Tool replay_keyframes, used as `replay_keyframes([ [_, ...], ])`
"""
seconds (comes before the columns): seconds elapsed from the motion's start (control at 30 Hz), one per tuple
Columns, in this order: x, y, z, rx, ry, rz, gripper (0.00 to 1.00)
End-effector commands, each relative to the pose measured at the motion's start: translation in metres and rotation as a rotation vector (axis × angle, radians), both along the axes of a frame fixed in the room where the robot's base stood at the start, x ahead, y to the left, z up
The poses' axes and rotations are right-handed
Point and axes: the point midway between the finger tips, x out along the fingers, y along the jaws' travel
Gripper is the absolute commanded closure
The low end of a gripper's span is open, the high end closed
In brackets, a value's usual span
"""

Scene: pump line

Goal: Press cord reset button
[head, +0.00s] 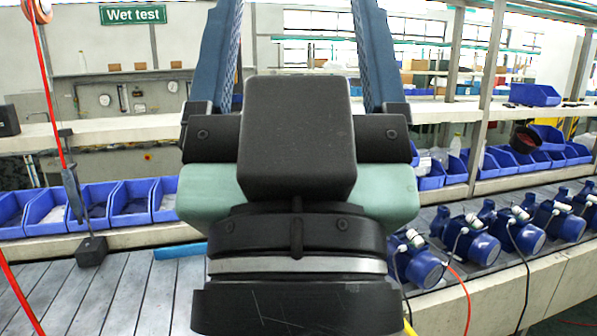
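My gripper (297,40) fills the middle of the head view, with its fingers pointing up and away. The two blue fingers stand wide apart and nothing shows between them. The fingertips run out of the top of the frame. A red cord (48,90) comes down at the far left to a grey bracket (73,192) above a dark block (91,250) at the belt's edge.
Several blue pumps (480,249) stand on the slatted line at right, with cables hanging over its front edge. Blue bins (129,205) line the back. A green "Wet test" sign (133,15) hangs at upper left. The slatted surface (115,290) at left is mostly clear.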

Motion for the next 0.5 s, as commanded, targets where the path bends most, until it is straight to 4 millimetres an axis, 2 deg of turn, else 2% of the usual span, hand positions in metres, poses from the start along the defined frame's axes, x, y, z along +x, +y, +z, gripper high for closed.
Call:
replay_keyframes([
  [0.03,-0.0001,0.0,0.0001,0.0,0.0,0.0,0.32],
  [0.07,-0.0001,0.0,0.0001,0.0,0.0,0.0,0.38],
  [0.4,-0.0001,-0.0001,0.0002,0.0,0.0,0.0,0.99],
  [0.5,-0.0001,-0.0001,0.0002,0.0,0.0,0.0,1.0],
])
